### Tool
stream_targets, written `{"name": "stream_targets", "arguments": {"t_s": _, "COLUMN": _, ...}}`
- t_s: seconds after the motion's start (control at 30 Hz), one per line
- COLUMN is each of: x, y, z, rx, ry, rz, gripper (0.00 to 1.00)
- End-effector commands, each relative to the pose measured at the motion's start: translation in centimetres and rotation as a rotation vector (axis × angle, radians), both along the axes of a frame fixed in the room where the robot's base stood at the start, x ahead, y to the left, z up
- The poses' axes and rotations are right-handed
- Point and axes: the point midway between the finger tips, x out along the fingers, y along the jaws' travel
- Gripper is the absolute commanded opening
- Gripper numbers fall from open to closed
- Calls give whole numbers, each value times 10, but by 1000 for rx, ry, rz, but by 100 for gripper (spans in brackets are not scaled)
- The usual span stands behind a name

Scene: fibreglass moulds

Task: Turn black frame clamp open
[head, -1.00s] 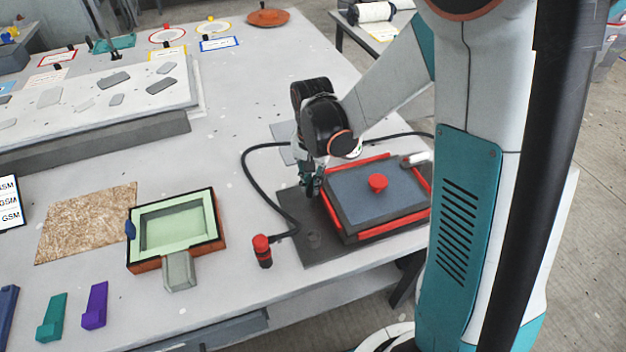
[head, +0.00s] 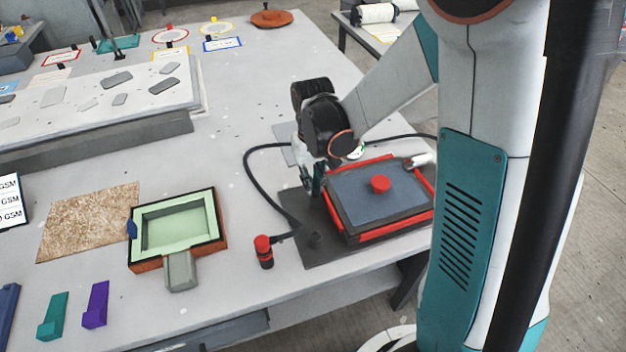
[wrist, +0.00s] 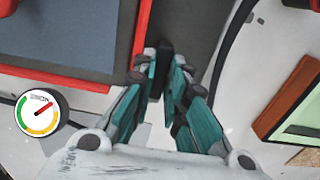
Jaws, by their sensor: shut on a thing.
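The black frame clamp (wrist: 161,68) shows in the wrist view as a narrow dark bar between my fingertips, beside the red-edged frame. My gripper (wrist: 163,75) is shut on it; the teal fingers hide part of it. In the head view my gripper (head: 315,185) points down at the left side of the frame, and the clamp cannot be made out clearly there. The frame (head: 345,222) is dark with red bars along its sides and holds a blue-grey panel (head: 355,200) with a red knob (head: 380,184) at its middle.
A dark mat (head: 325,257) lies under the frame. A black hose (head: 262,190) curves around its left to a red-capped fitting (head: 263,250). A round gauge (wrist: 41,114) sits near the frame. A green-lined mould (head: 180,225) stands further left.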

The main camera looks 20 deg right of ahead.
Motion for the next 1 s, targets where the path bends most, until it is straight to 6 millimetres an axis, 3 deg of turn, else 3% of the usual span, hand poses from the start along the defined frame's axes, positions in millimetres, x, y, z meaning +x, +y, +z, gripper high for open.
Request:
{"name": "stream_targets", "arguments": {"t_s": 0.47, "x": 1, "y": 0, "z": 0, "rx": 0, "ry": -1, "rz": 15, "gripper": 0}}
{"name": "stream_targets", "arguments": {"t_s": 0.5, "x": 1, "y": 0, "z": 0, "rx": 0, "ry": -1, "rz": 15, "gripper": 18}}
{"name": "stream_targets", "arguments": {"t_s": 0.57, "x": 1, "y": 0, "z": 0, "rx": 0, "ry": -1, "rz": 15, "gripper": 31}}
{"name": "stream_targets", "arguments": {"t_s": 1.0, "x": 0, "y": 0, "z": 6, "rx": 0, "ry": -1, "rz": 13, "gripper": 33}}
